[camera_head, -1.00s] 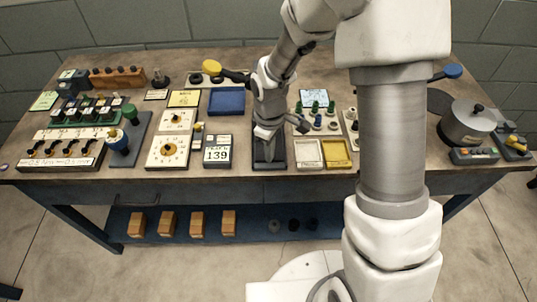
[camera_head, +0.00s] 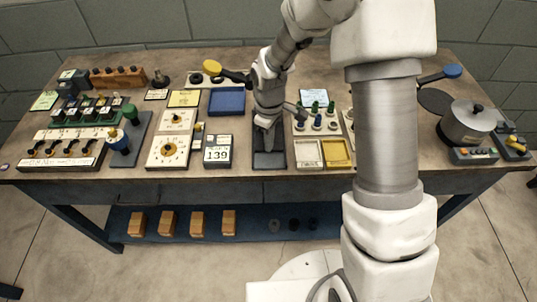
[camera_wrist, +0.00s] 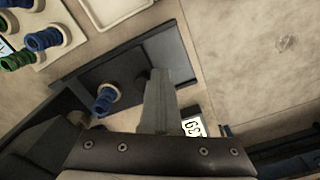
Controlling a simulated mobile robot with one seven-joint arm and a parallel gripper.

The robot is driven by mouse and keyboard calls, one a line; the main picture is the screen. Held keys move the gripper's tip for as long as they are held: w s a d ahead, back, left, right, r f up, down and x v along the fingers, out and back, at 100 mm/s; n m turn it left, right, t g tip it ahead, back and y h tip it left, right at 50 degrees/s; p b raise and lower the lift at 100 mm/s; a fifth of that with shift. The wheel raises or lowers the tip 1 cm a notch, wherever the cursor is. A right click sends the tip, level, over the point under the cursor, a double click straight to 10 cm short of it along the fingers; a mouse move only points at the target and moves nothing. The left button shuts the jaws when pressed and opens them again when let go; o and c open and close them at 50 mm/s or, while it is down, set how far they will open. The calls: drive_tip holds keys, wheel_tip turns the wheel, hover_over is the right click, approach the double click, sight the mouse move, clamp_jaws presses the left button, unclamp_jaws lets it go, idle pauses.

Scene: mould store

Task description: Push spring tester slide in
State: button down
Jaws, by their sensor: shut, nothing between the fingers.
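The spring tester's dark, low tray-like base (camera_head: 269,161) lies near the front edge of the bench, and its front part shows bare. It also fills the middle of the wrist view (camera_wrist: 172,50), where a blue knob (camera_wrist: 105,97) on a pale collar stands on it. My gripper (camera_head: 266,147) points down over the tray, shut with nothing in it. In the wrist view my shut fingers (camera_wrist: 157,85) are beside the knob, a little apart from it in the picture. I cannot tell whether they touch the slide. My arm hides the tray's back in the head view.
A display box reading 139 (camera_head: 217,151) stands just left of the tray. A white tray (camera_head: 308,153) and a yellow tray (camera_head: 336,153) lie close on the right. A blue tray (camera_head: 227,101) lies behind on the left. A board with green and blue knobs (camera_head: 317,122) stands behind the right-hand trays.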

drive_tip(key=shift+w, duration=0.15)
drive_tip(key=shift+w+d, duration=0.1)
drive_tip(key=shift+w, duration=1.25)
drive_tip(key=shift+s+r+p, duration=0.6)
drive_tip(key=shift+s+r, duration=0.4)
drive_tip(key=shift+s, duration=0.3)
drive_tip(key=s+r+p, duration=0.3)
drive_tip(key=r+p, duration=0.1)
drive_tip(key=r, duration=0.3)
drive_tip(key=shift+p, duration=0.4)
